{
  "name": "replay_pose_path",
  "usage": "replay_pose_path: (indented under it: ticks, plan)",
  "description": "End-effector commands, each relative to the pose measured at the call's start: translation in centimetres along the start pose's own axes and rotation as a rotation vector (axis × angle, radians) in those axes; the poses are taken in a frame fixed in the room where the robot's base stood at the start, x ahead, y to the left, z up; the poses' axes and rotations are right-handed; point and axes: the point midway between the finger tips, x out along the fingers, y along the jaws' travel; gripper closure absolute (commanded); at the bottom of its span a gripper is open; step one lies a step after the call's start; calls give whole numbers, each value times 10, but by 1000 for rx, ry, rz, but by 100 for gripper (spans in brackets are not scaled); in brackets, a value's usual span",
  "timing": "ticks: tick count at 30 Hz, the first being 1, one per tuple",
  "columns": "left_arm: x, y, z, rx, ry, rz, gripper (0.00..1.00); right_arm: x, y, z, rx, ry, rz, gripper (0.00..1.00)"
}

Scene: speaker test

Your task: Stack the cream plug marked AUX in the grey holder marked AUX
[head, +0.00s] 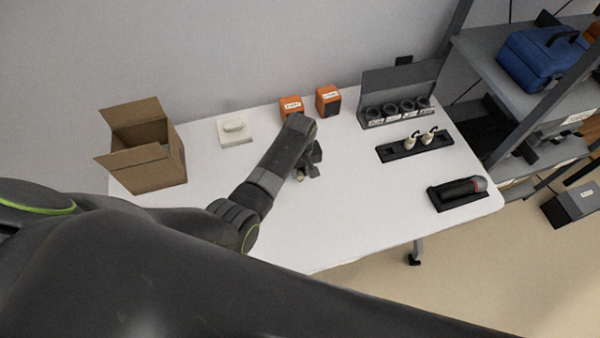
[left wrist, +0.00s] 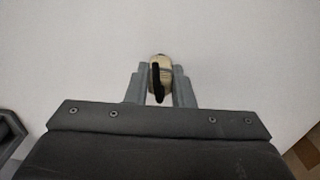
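My left gripper (head: 306,173) is over the middle of the white table. In the left wrist view its fingers (left wrist: 160,82) are shut on a cream plug (left wrist: 160,66) with a black strip along it. A small cream bit of this plug shows by the fingers in the head view; no marking on it is readable. The grey holder (head: 391,80) stands at the back right, with several dark round sockets and small white labels too small to read. Two more cream plugs (head: 410,142) (head: 428,136) stand in a black tray (head: 447,140) in front of it. My right gripper is not in view.
An open cardboard box (head: 158,172) stands at the left. A white block on a pale base (head: 235,139) and two orange boxes (head: 291,107) (head: 328,100) are at the back. A dark cylinder (head: 462,188) lies in a black cradle at the right. The table's front middle is clear.

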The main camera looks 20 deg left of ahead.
Motion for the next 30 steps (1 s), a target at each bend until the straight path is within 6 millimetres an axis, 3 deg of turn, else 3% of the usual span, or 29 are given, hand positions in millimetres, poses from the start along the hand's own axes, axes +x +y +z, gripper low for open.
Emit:
replay_pose_path:
  ticks: [2, 13, 30]
  plan:
    - [0, 0, 0, 0, 0, 0, 100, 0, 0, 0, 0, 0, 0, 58]
    - [-9, 0, -1, 0, 2, 2, 100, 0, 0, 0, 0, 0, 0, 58]
    - [-94, 1, -1, 0, 2, 2, 100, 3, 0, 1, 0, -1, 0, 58]
